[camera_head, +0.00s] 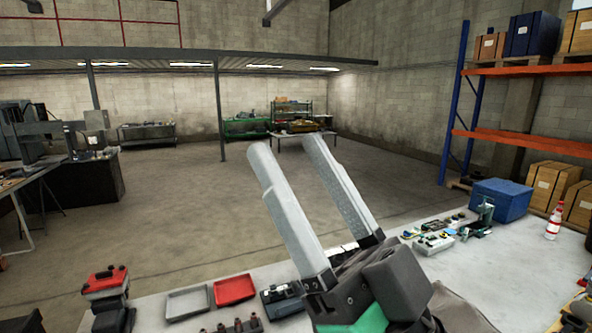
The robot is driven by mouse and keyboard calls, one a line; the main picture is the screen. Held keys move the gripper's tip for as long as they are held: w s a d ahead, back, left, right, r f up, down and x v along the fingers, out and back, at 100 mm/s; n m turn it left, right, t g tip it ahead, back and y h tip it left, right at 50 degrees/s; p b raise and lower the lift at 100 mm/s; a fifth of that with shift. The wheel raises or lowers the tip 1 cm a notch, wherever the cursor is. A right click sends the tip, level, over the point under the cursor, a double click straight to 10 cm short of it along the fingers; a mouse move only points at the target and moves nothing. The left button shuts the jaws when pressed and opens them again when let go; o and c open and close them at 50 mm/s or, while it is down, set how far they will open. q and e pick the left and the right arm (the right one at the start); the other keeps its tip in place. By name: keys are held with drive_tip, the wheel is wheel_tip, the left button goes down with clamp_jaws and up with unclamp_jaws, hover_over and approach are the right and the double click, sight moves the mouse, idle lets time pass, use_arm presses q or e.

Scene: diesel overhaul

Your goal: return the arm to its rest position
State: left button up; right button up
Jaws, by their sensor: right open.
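My right gripper (287,146) shows large in the middle of the head view, with its two long grey fingers pointing up and slightly left. The fingers are apart and nothing is between them. The dark gripper body (375,285) with a green part below it covers some of the workbench (510,265). The gripper is raised above the bench. My left gripper is not in view.
The bench holds a red-topped device (106,283), a grey tray (187,303), a red tray (234,290), a dark part (283,299) and several small parts (433,243). A blue box (500,200) stands at right. Bare bench lies right of the gripper.

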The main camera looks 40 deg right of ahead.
wheel_tip(320, 180, up, 8)
drive_tip(key=y+p, duration=0.1)
drive_tip(key=p, duration=0.6)
drive_tip(key=shift+a+f+p, duration=0.2)
drive_tip(key=shift+a+p, duration=0.05)
drive_tip(key=shift+p, duration=0.15)
